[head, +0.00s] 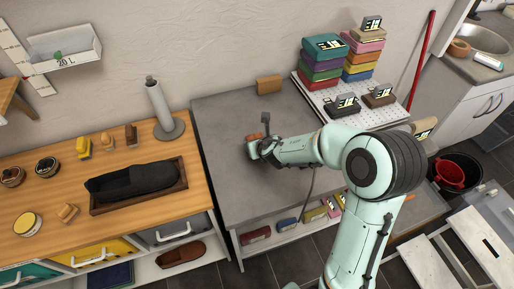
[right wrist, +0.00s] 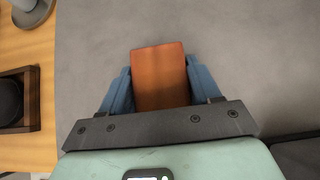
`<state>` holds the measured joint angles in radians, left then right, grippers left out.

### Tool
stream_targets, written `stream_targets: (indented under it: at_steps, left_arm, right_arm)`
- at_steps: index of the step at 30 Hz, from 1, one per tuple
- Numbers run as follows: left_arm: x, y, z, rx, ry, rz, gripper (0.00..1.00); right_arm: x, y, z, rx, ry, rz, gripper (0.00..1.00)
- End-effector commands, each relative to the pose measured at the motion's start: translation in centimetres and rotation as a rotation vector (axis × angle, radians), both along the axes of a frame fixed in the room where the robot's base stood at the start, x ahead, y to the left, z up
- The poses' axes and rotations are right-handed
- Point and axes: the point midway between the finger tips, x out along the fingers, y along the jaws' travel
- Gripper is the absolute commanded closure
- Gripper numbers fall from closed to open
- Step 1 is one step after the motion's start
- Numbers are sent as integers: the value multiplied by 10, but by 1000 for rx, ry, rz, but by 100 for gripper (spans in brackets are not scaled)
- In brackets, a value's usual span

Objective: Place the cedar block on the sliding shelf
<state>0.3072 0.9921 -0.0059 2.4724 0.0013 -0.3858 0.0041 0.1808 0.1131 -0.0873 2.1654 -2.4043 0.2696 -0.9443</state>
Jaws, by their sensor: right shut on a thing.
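My right gripper (head: 254,149) is over the grey counter (head: 228,120), near its left side. In the right wrist view its blue fingers (right wrist: 158,90) are shut on an orange-brown block, which looks like the cedar block (right wrist: 160,75). In the head view the held block is mostly hidden by the gripper. I cannot tell which surface is the sliding shelf; a white low shelf (head: 285,238) with several small coloured items sits under the counter's front. My left gripper is not in view.
A pegboard (head: 318,92) with coloured stacks is at the back right. The counter's middle is clear.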

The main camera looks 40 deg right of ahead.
Motion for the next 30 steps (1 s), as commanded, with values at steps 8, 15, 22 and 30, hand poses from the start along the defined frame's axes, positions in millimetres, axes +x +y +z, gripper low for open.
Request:
stream_targets:
  at_steps: [8, 15, 22, 30]
  left_arm:
    - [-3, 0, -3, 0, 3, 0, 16]
    - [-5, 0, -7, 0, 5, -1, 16]
    - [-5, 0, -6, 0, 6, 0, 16]
    - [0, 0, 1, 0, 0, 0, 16]
  right_arm:
    - [1, 0, -4, 0, -3, -1, 74]
    - [0, 0, -8, 0, -2, -1, 25]
    - [0, 0, -7, 0, -2, -1, 12]
    - [-6, 2, 6, 0, -5, -1, 12]
